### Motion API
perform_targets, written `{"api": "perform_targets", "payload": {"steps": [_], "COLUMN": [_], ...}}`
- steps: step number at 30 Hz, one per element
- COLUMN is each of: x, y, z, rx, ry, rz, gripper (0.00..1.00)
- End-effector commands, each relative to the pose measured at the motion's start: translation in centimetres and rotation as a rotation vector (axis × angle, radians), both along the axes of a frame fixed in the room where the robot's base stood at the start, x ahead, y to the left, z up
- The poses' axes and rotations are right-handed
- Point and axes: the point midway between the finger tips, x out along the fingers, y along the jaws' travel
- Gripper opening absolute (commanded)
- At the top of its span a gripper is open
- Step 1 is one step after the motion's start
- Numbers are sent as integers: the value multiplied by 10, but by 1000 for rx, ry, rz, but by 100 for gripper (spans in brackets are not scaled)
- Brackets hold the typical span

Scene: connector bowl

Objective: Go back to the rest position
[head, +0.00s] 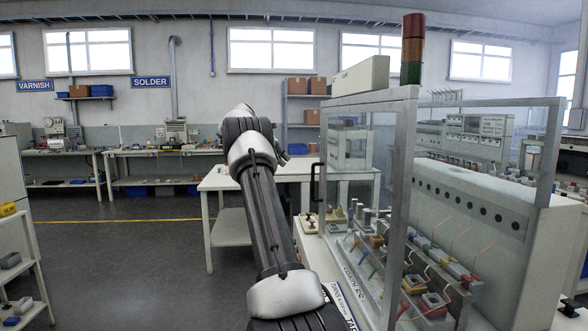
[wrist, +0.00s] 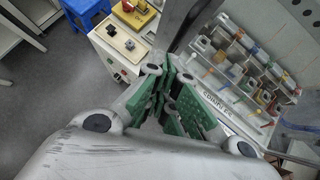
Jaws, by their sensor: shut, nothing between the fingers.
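My gripper (wrist: 170,95) shows in the wrist view with its green finger pads close together, shut and empty. It hangs above the gap between a white control ledge and the rack of small connector parts (wrist: 235,60). In the head view my arm rises from the bottom middle and leans slightly left, and it hides the gripper. The connector rack also shows in the head view (head: 415,265), inside a glazed machine frame at the right.
The machine's metal frame post (head: 400,200) stands close to the right of my arm. A white table (head: 225,183) is behind the arm. A blue stool (wrist: 85,10) is at the upper left of the wrist view. Open grey floor (head: 140,250) lies to the left.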

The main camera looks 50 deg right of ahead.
Motion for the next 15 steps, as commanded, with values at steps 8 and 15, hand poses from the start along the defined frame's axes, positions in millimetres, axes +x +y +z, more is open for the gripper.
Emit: {"api": "perform_targets", "payload": {"steps": [8,15], "x": [9,9], "y": [14,15], "z": [16,16], "rx": [1,-2], "ry": [0,-10], "rz": [0,-11], "gripper": [0,0]}}
